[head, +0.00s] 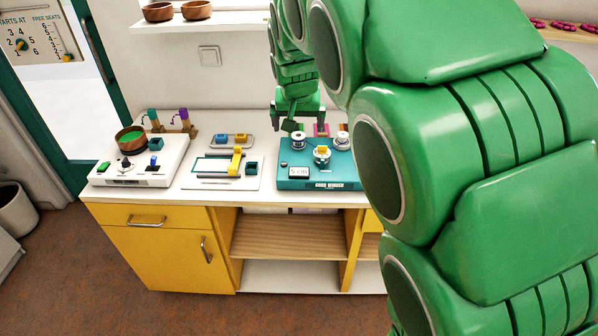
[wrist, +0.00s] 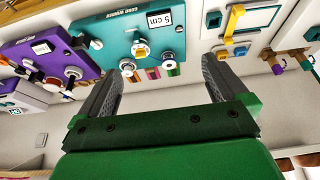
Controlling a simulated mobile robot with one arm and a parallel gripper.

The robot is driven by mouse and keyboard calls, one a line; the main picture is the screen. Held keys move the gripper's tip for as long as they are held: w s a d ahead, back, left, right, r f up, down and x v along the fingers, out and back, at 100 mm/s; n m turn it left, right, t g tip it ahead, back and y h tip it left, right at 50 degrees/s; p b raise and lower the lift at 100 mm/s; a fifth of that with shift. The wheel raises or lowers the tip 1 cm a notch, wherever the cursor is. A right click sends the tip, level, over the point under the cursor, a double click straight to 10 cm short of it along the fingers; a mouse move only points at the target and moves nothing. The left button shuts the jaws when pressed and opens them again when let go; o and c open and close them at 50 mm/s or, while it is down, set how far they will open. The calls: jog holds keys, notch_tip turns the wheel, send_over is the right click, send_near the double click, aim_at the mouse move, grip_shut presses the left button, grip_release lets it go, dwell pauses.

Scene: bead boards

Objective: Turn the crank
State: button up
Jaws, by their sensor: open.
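The teal cord winder board (head: 290,180) stands on the right part of the counter, and it also shows in the wrist view (wrist: 112,30). White spools (head: 298,141) stand at the board's back corners. My gripper (head: 296,121) is open and empty, above the back left part of the board and apart from the knob. In the wrist view my gripper's fingers (wrist: 160,68) are spread wide.
A white board with a yellow slider (head: 235,162) lies left of the winder. Farther left is a white board with a bowl (head: 130,137). A purple board (wrist: 50,48) sits beside the winder in the wrist view. My arm hides the counter's right side.

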jog(key=v, duration=0.6)
jog(key=s+d+f+g, duration=0.2)
jog(key=s+d, duration=0.3)
jog(key=s, duration=0.8)
jog(key=s+d+f+g, duration=0.2)
jog(key=s+d, duration=0.4)
jog(key=s, duration=0.7)
jog(key=s+d+f+g, duration=0.2)
jog(key=s+d+f, duration=0.2)
jog(key=s, duration=0.9)
jog(key=shift+s+d+f, duration=0.2)
jog(key=shift+d+f, duration=0.1)
jog(key=shift+d, duration=0.45)
